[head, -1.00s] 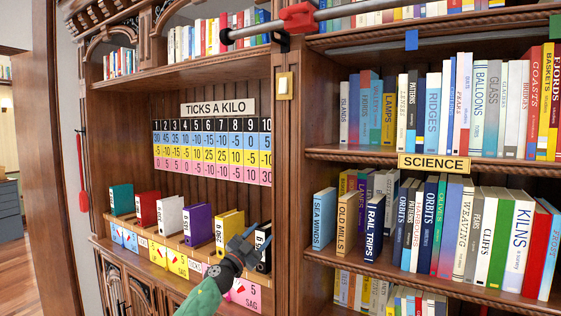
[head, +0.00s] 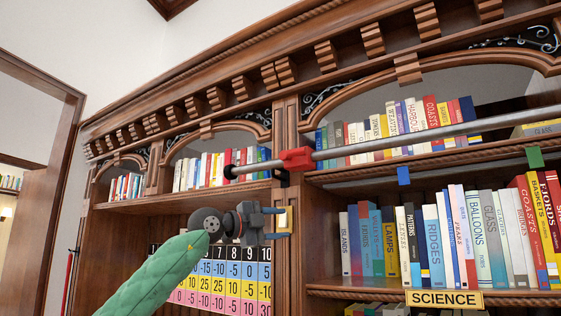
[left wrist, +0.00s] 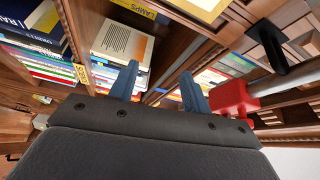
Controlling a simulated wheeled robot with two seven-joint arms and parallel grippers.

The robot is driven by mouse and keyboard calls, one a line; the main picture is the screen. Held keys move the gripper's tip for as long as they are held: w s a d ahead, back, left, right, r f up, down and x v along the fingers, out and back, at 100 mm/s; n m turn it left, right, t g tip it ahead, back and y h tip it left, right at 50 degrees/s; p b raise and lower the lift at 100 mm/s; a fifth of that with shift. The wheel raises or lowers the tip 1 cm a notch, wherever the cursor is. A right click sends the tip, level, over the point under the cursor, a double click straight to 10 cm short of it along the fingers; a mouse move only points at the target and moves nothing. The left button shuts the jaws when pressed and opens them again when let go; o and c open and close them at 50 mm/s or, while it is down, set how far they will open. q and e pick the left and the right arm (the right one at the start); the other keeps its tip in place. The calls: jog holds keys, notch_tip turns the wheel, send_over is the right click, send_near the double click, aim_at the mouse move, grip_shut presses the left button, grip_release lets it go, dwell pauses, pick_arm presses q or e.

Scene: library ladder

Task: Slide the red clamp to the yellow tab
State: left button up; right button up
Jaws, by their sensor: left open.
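The red clamp (head: 297,158) sits on a grey metal rail (head: 430,139) that runs along the front of the upper shelves. It lies near the rail's left end, in front of the upright post. It also shows in the left wrist view (left wrist: 235,99), just right of the fingers. My left gripper (head: 270,222) is open and empty, below and slightly left of the clamp and apart from it. Its two blue-grey fingers (left wrist: 155,84) show in the left wrist view. I see a blue tab (head: 403,176) and a green tab (head: 534,157) under the rail, but no yellow tab. My right gripper is not in view.
A black bracket (left wrist: 266,42) holds the rail near the clamp. A brass switch plate (head: 284,220) on the post is close behind my left fingers. Books fill the shelves behind the rail. The number chart (head: 225,276) is partly behind my left arm.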

aim_at(282, 156)
pick_arm(q)
jog(key=s+a+r+n+t+y, duration=0.1)
jog(key=s+a+r+t+y, duration=0.1)
jog(key=s+r, duration=0.5)
jog(key=s+a+r+n+t+y, duration=0.1)
jog(key=s+a+r+t+y, duration=0.15)
jog(key=r, duration=0.85)
jog(key=p+x, duration=0.4)
jog(key=x, duration=0.2)
jog(key=shift+d, duration=0.3)
jog(key=shift+w+d+f+g+p, duration=0.15)
jog(key=shift+w+d+g+p, duration=0.1)
jog(key=shift+w+d+p, duration=0.2)
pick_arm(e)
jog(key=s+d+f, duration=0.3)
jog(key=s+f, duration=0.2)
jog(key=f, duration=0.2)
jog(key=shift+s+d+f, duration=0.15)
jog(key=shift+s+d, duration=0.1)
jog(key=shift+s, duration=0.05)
pick_arm(q)
jog(key=shift+c, duration=0.5)
jog(key=shift+w, duration=0.1)
grip_shut()
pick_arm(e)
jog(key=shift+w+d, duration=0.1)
